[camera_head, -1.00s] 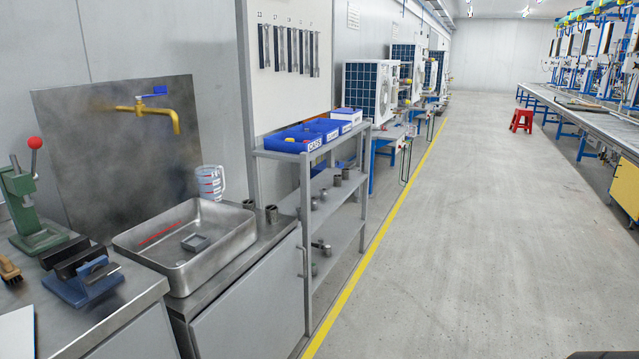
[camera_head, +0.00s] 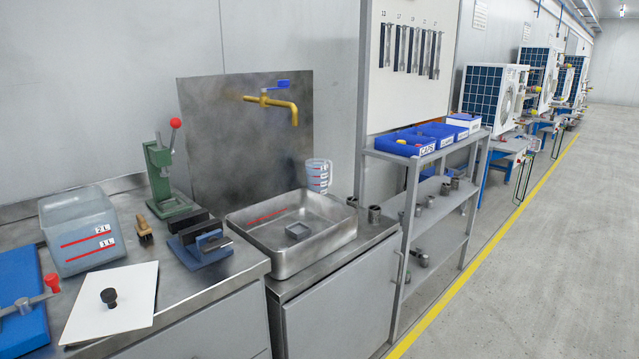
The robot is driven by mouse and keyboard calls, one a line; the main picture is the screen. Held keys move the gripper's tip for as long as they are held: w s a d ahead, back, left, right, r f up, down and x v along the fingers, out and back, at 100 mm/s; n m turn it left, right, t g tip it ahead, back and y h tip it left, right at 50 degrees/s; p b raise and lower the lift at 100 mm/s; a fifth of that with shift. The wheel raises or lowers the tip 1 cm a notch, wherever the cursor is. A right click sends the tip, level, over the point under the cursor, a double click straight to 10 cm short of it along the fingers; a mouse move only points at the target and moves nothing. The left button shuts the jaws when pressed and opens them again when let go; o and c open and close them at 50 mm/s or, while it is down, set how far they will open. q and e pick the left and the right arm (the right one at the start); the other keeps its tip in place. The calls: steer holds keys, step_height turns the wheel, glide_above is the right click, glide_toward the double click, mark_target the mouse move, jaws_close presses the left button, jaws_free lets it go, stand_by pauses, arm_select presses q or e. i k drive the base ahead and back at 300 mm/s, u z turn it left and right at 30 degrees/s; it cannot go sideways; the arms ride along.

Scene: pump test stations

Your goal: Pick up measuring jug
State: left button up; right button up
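The measuring jug (camera_head: 318,175) is a clear cup with red marks and a handle on its right side. It stands at the back right of the steel sink tray (camera_head: 290,262), by the splash plate's right edge; its base is partly hidden by the tray rim. Neither of my grippers shows in the head view.
A brass tap (camera_head: 272,102) hangs over the tray. A green press (camera_head: 163,175), a blue vise (camera_head: 200,243), a brush and a white board (camera_head: 112,300) are on the bench. A shelf with blue bins (camera_head: 405,142) stands right. The floor at right is clear.

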mark_target(317, 170)
steer(key=z, duration=0.25)
steer(key=i, duration=0.4)
steer(key=z, duration=1.05)
steer(key=i, duration=1.25)
steer(key=u, duration=0.3)
steer(key=i, duration=1.15)
steer(key=u, duration=0.75)
